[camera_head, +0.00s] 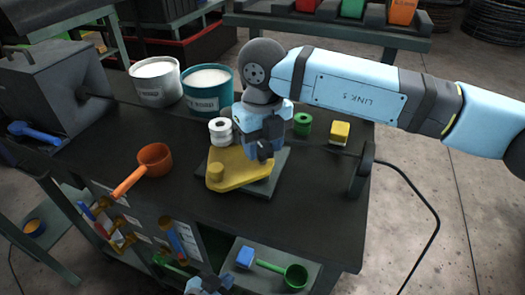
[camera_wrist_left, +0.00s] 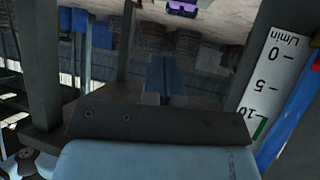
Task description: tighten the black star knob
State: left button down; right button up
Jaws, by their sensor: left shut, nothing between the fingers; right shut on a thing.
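My right gripper (camera_head: 264,152) points down over the yellow body (camera_head: 245,172) on the grey base plate (camera_head: 270,183). It is shut on a dark thing at the yellow body's right side. This seems to be the black star knob, but the gripper hides its outline and I cannot tell how far it is turned. My left gripper (camera_head: 208,288) is at the bottom edge of the head view, low in front of the bench. In the left wrist view its blue fingers (camera_wrist_left: 165,78) are together with nothing between them.
An orange scoop (camera_head: 153,160) lies left of the yellow body. A green ring (camera_head: 302,124) and yellow block (camera_head: 340,132) are right. The bench's front right top is clear.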

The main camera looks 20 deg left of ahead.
jog(key=m+b, duration=0.2)
jog(key=m, duration=0.1)
jog(key=shift+f+m, duration=0.1)
jog(key=shift+m, duration=0.3)
jog(key=m+b, duration=0.2)
jog(key=m, duration=0.2)
jog(key=shift+m, duration=0.3)
jog(key=shift+m+b, duration=0.5)
jog(key=shift+m, duration=0.1)
pick_arm(q)
jog(key=shift+w+d+f+t, duration=0.2)
jog(key=shift+d+f+t, duration=0.3)
jog(key=shift+d, duration=0.1)
jog(key=shift+r, duration=0.25)
pick_arm(e)
jog(key=o, duration=0.7)
jog(key=shift+o, duration=1.1)
pick_arm(q)
jog(key=shift+f, duration=0.25)
